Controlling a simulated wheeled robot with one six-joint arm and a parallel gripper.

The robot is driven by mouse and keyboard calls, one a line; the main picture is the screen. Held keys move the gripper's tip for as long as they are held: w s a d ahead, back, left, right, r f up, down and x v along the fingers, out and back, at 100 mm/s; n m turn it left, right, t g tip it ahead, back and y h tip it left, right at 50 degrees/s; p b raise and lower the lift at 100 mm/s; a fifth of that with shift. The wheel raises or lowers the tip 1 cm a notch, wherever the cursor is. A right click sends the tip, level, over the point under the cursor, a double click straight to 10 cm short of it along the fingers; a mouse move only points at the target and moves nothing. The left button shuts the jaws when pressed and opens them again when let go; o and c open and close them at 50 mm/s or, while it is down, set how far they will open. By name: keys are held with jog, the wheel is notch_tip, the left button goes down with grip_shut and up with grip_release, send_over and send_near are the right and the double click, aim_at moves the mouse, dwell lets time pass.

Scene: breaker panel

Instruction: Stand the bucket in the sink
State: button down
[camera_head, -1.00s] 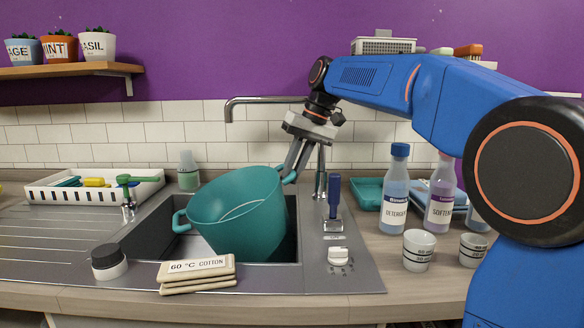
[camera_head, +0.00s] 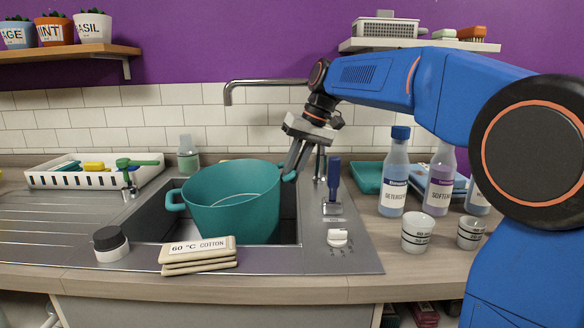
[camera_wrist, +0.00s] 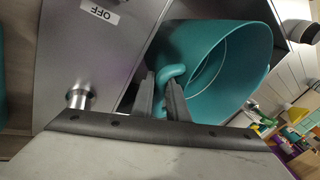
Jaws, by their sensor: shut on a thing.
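The teal bucket (camera_head: 232,208) is in the sink (camera_head: 290,228), its lower part below the sink's rim and its mouth facing up. It looks nearly upright, with a slight tilt. My gripper (camera_head: 290,174) is shut on the handle at the bucket's right side. The wrist view shows the two fingers (camera_wrist: 164,98) around that handle, and the bucket (camera_wrist: 225,70) beyond them. The bucket's underside is hidden, so I cannot tell whether it touches the sink floor.
A tap (camera_head: 262,84) reaches over the sink behind the bucket. A blue-handled lever (camera_head: 333,182), bottles (camera_head: 395,172) and cups (camera_head: 416,234) stand to the right. A white basket (camera_head: 92,174) is at the left.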

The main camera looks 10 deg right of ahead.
jog(key=shift+f, duration=1.3)
jog(key=c, duration=1.7)
grip_release()
jog(key=shift+o, duration=0.2)
jog(key=shift+r, duration=0.1)
jog(key=v, duration=1.7)
jog(key=shift+s, duration=0.1)
